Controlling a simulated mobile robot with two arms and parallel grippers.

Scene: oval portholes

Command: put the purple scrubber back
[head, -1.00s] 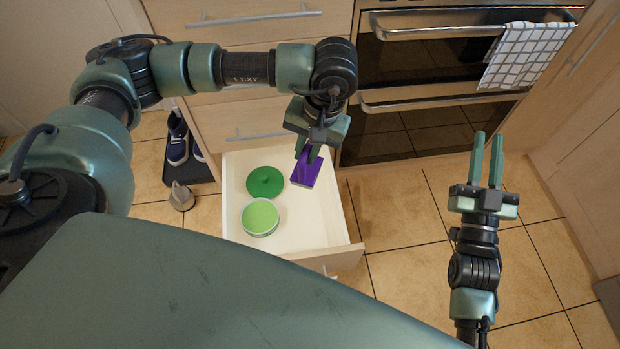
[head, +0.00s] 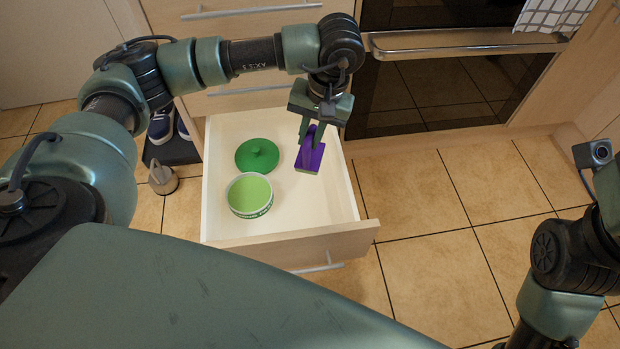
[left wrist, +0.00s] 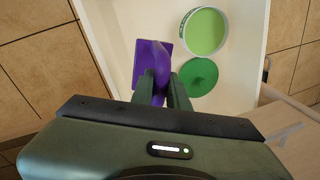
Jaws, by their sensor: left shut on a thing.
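The purple scrubber (head: 309,158) is between the fingers of my left gripper (head: 313,138), over the right side of the open drawer (head: 290,218). My left gripper is shut on its raised handle, with the flat purple base below. In the left wrist view the scrubber (left wrist: 151,62) shows between the two fingers (left wrist: 158,95). I cannot tell whether its base touches the drawer floor. Of my right arm, only part shows at the right edge of the head view; its fingers are out of view.
In the drawer, left of the scrubber, are a dark green lid (head: 257,155) and a light green round tub (head: 250,195). Shoes (head: 162,125) on a dark tray and a small grey object (head: 162,178) stand left of the drawer. An oven (head: 440,90) is behind right. Tiled floor is clear at right.

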